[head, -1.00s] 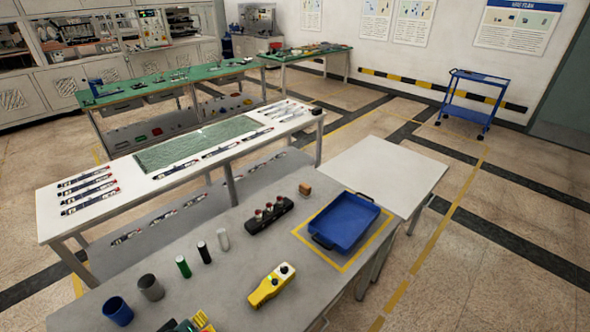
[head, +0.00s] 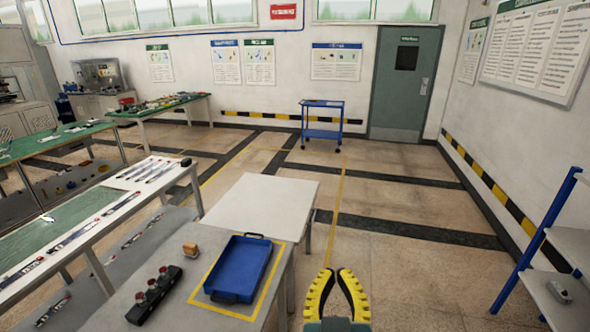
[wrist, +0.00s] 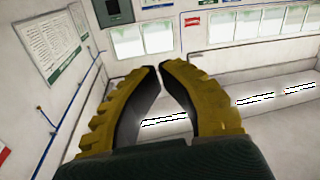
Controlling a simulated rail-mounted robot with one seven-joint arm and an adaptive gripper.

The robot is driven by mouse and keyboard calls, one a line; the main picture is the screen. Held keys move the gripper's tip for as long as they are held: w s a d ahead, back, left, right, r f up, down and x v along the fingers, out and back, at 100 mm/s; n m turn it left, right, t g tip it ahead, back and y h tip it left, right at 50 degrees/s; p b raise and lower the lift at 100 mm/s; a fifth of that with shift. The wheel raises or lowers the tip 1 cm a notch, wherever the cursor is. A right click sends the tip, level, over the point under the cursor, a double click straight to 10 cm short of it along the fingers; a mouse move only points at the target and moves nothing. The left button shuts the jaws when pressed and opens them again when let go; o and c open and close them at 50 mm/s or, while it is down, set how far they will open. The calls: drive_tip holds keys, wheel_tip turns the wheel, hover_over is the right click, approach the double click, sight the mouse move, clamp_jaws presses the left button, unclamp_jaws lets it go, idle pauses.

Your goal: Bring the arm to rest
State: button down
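My gripper (head: 337,271) is at the bottom of the head view, right of the table with the blue tray, over open floor. Its two curved yellow-and-black fingers have their tips almost meeting and their bases apart. In the wrist view the fingers (wrist: 159,68) show the same shape, with nothing held between them. Behind them in that view are a white wall and windows, tilted.
The blue tray (head: 222,283) lies inside a yellow outline on the grey table. A red-knobbed black block (head: 154,295) and a small brown block (head: 190,250) are beside it. A blue-framed shelf (head: 548,235) stands at right. A blue cart (head: 321,134) stands far back.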

drive_tip(key=s+r+t+y+p, duration=0.15)
drive_tip(key=s+r+t, duration=0.25)
drive_tip(key=s+r, duration=0.85)
wheel_tip(320, 180, up, 20)
drive_tip(key=w+p, duration=0.2)
drive_tip(key=p, duration=1.7)
drive_tip(key=shift+d+r+m, duration=0.15)
drive_tip(key=shift+d+m, duration=0.25)
